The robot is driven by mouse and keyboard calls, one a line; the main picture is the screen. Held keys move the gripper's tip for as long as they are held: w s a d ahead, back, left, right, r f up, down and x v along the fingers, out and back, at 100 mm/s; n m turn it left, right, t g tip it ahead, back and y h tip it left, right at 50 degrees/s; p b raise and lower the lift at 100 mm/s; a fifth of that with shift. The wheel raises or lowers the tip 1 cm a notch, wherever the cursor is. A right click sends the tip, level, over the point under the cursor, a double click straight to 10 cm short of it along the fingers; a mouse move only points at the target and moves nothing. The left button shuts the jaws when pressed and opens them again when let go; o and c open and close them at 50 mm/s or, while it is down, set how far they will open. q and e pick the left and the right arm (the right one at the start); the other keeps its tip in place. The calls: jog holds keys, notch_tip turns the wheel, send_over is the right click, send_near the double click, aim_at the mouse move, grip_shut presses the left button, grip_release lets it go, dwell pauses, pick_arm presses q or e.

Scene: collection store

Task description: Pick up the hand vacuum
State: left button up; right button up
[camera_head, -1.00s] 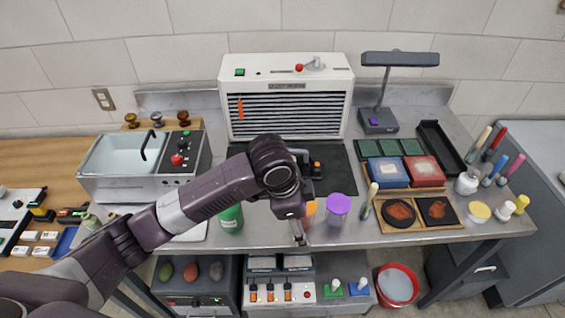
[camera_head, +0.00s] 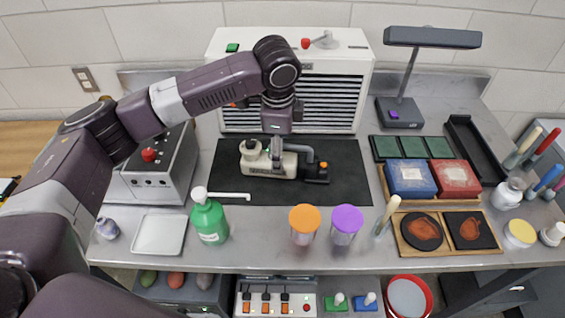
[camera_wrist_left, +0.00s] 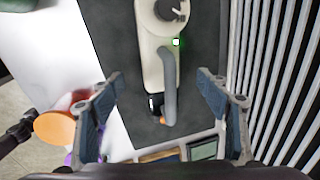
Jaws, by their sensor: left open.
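The hand vacuum (camera_head: 262,168), cream with a grey handle and a dark end with an orange part, lies on a black mat (camera_head: 347,165) before the slatted white unit. My left gripper (camera_head: 277,147) points down above its middle and hides part of it. In the left wrist view, the hand vacuum (camera_wrist_left: 154,55) runs lengthwise between the two open fingers of my left gripper (camera_wrist_left: 160,82), with the grey handle (camera_wrist_left: 169,90) nearer the right finger. Nothing is held. I cannot tell whether the fingers touch it. My right gripper is not in view.
A green pump bottle (camera_head: 209,220), an orange-lidded jar (camera_head: 304,224) and a purple-lidded jar (camera_head: 345,223) stand along the front. The white slatted unit (camera_head: 225,60) stands close behind the mat. A desk lamp (camera_head: 400,112) stands right. The mat's right part is clear.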

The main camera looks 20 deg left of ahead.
pick_arm(q)
jog(key=shift+a+f+p, duration=0.1)
jog(key=shift+f+p, duration=0.2)
jog(key=shift+f, duration=0.55)
jog(key=f, duration=0.2)
jog(key=w+f+p, duration=0.1)
jog(key=f, duration=0.2)
jog(key=shift+a, duration=0.2)
jog(key=shift+w, duration=0.15)
jog(key=c, duration=1.8)
jog(key=shift+r, duration=0.1)
jog(key=shift+c, duration=0.2)
jog(key=shift+r, duration=0.45)
grip_shut()
notch_tip(320, 180, up, 19)
jog(key=b, duration=0.3)
